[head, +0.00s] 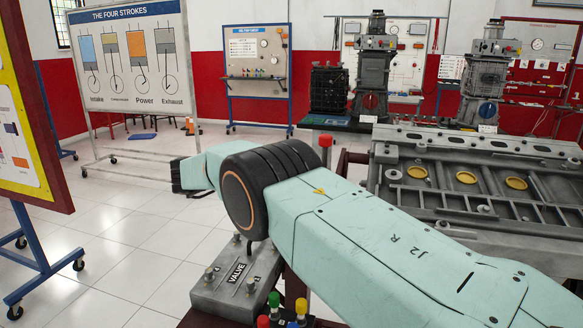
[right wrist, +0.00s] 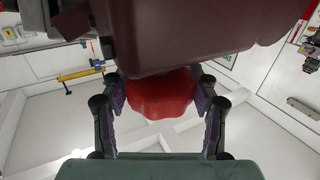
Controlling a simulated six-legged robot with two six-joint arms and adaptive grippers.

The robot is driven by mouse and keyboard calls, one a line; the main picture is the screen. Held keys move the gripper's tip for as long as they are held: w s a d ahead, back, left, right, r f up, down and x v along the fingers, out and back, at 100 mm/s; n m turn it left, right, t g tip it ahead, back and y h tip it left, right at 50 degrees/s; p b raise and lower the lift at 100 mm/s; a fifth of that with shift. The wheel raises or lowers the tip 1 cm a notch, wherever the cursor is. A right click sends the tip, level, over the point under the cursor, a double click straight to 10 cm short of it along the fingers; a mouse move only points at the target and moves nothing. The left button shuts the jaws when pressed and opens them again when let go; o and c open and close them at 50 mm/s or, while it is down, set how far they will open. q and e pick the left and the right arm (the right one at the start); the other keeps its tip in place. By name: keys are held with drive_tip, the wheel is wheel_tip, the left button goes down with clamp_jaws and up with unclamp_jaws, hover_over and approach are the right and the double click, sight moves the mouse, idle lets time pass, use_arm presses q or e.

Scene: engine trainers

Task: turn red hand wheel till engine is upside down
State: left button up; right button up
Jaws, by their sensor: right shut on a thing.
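The red hand wheel (right wrist: 160,97) is in the middle of the right wrist view, below a dark maroon housing (right wrist: 185,35) that hides its upper part. My right gripper (right wrist: 160,84) has one finger on each side of the wheel and is shut on it. In the head view my right arm crosses from the lower right and hides the wheel. The grey engine (head: 470,215) lies at the right, with round yellow-brown discs along its visible face; my arm covers part of it. My left gripper is not in view.
A grey box marked VALVE (head: 236,280) stands below my arm, near several coloured knobs. A red-topped post (head: 325,145) rises behind the arm. The Four Strokes board (head: 132,65) and a yellow-framed board (head: 25,120) stand at left. Tiled floor (head: 125,240) between them is clear.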

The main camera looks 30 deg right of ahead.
drive_tip(key=shift+d+f, duration=0.1)
drive_tip(key=shift+f, duration=0.05)
drive_tip(key=o, duration=1.2)
drive_tip(key=shift+s+d, duration=0.1)
drive_tip(key=shift+a, duration=0.2)
wheel_tip(320, 180, up, 10)
drive_tip(key=shift+r, duration=0.1)
